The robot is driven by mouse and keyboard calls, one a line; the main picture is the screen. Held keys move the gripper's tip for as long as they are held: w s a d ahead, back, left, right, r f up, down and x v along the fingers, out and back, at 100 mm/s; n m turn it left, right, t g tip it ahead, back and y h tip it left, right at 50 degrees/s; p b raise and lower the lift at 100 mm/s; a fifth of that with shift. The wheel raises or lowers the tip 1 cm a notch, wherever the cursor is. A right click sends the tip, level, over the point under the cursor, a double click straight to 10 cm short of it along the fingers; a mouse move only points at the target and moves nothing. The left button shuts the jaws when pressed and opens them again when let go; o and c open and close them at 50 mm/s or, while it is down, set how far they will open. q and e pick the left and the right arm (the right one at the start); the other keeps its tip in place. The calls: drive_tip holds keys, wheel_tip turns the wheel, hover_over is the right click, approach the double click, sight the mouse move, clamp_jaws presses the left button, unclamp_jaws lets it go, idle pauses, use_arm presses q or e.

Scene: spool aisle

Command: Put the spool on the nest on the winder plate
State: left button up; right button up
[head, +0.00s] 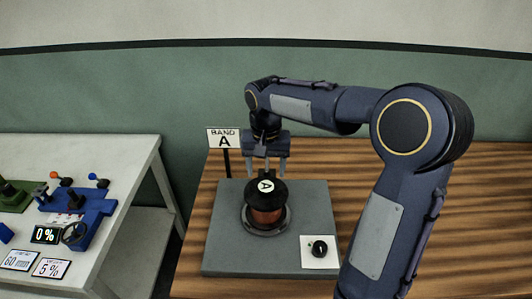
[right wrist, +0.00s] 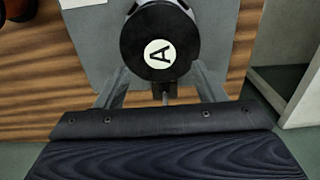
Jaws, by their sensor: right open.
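The spool (head: 266,209) has black ends, a copper-coloured winding and a white label with an A on top. It stands upright on the round nest (head: 247,222) on the grey winder plate (head: 225,255). In the right wrist view the spool's black top (right wrist: 160,42) shows close in front of the jaws. My right gripper (head: 267,168) is open, just behind and above the spool. In the right wrist view its fingers (right wrist: 163,85) are spread apart at the spool's near side, and I cannot tell whether they touch it. My left gripper is not in view.
A sign reading BAND A (head: 224,139) stands behind the plate. A black knob (head: 320,248) on a white panel is at the plate's front right. The wooden table (head: 480,240) has free room at right. A white table (head: 120,170) with blue devices stands at left across a gap.

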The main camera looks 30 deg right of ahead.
wheel_tip(320, 180, up, 6)
drive_tip(key=s+a+f+n+t+y, duration=0.1)
drive_tip(key=s+a+f+t, duration=0.1)
drive_tip(key=s, duration=0.5)
drive_tip(key=s+a+f+n+t+y, duration=0.1)
drive_tip(key=s+a+f+n, duration=0.1)
drive_tip(key=s, duration=0.5)
drive_tip(key=s+a+f+n+t+y, duration=0.1)
drive_tip(key=s+a+t, duration=0.1)
drive_tip(key=s, duration=0.6)
drive_tip(key=shift+a+f+n+t+y, duration=0.3)
drive_tip(key=shift+a+f+n+y, duration=0.1)
drive_tip(key=shift+a, duration=0.25)
